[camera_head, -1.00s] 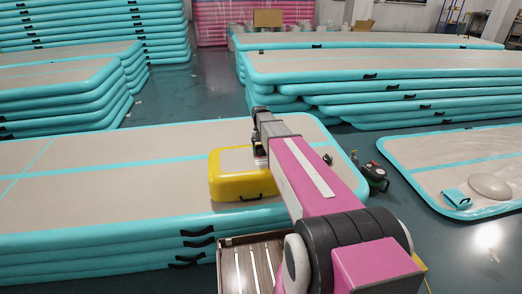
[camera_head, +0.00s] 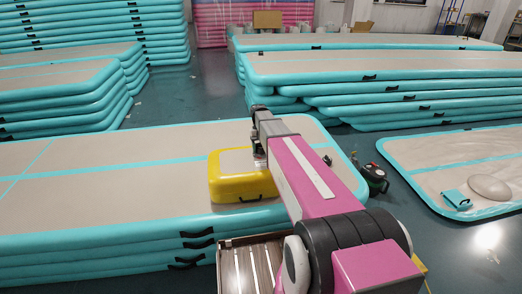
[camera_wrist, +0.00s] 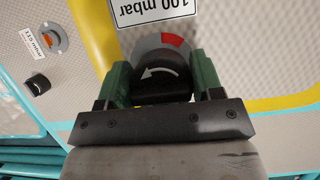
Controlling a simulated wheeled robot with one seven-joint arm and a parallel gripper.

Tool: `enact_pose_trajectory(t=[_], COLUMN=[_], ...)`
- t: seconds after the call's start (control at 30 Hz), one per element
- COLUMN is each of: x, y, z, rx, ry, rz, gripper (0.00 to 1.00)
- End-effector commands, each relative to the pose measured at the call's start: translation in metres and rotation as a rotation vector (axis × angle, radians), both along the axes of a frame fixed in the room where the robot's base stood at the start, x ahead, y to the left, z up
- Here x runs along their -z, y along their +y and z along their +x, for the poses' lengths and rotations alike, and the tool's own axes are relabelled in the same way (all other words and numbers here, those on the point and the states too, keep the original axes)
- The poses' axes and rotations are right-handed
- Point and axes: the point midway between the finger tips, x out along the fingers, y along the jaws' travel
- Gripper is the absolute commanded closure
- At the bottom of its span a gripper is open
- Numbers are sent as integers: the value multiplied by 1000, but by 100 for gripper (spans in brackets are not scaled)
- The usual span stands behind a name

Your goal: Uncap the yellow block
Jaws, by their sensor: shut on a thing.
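The yellow block (camera_head: 242,185), with a pale top, sits on the stacked mats in the head view. Its pale top (camera_wrist: 245,70) and yellow edge fill much of the wrist view. A black cap (camera_wrist: 160,88) with a white curved arrow is at a grey ring with a red segment (camera_wrist: 172,41). My gripper (camera_wrist: 162,80) has its green fingers on both sides of this cap, shut on it. I cannot tell whether the cap is still seated on the valve. In the head view my gripper (camera_head: 259,150) is at the block's right part, mostly hidden by my arm.
A "100 mbar" label (camera_wrist: 150,8) is beside the ring. Another valve with an orange middle (camera_wrist: 47,39) and a black cap (camera_wrist: 37,84) are on the mat at left. Teal-edged mats (camera_head: 100,200) extend left.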

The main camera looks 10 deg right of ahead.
Motion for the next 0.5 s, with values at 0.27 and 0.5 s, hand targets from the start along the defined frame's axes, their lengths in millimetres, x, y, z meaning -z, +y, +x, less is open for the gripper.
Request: enact_pose_trajectory(t=[0.27,0.5], x=[-10,-18], y=[0,0], z=[-1,0], rx=[0,0], ry=[1,0], rz=[0,0], gripper=[62,62])
